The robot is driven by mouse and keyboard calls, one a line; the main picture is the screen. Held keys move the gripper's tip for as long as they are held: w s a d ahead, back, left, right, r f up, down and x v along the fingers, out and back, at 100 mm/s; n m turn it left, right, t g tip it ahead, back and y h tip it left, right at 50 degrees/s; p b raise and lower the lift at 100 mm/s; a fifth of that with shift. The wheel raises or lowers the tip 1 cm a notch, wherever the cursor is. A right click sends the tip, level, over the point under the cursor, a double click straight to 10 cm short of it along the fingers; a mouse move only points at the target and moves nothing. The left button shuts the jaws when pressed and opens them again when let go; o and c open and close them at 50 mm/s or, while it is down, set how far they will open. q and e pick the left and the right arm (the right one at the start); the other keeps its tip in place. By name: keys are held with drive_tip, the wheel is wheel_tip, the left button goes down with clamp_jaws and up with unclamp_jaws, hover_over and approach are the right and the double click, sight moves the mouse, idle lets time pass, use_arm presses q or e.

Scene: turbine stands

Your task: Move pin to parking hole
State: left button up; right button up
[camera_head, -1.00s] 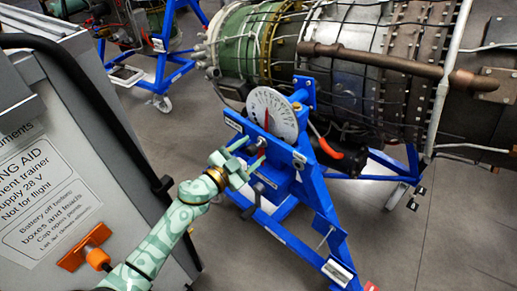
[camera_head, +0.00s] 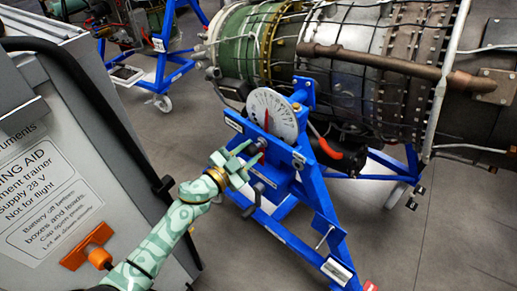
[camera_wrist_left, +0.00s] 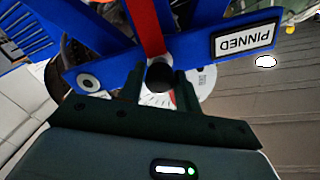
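The pin's dark round head (camera_wrist_left: 160,74) shows in the left wrist view at the blue bar, with a red strip (camera_wrist_left: 148,28) running up beside it. My left gripper (camera_head: 254,150) is at the blue stand's upper bar, below the dial. In the left wrist view its two dark fingers (camera_wrist_left: 160,86) are closed in on either side of the pin head. The pin's shaft is hidden. A light-ringed hole (camera_wrist_left: 88,83) sits in the blue bar to the left; it looks empty. A "PINNED" plate (camera_wrist_left: 246,38) is to the right. My right gripper is not in view.
The white dial (camera_head: 273,114) with a red needle stands just above the bar. The turbine engine (camera_head: 350,55) rests behind on blue frames (camera_head: 325,215). A grey cabinet (camera_head: 60,160) with an orange fitting (camera_head: 88,246) fills the left. Grey floor is open at right.

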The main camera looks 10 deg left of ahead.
use_arm(q)
clamp_jaws()
drive_tip(key=shift+s+a, duration=0.3)
drive_tip(key=shift+s, duration=0.2)
drive_tip(key=shift+p+v, duration=0.55)
drive_tip(key=shift+v, duration=0.6)
drive_tip(key=p+v, duration=0.1)
drive_tip(key=v, duration=0.4)
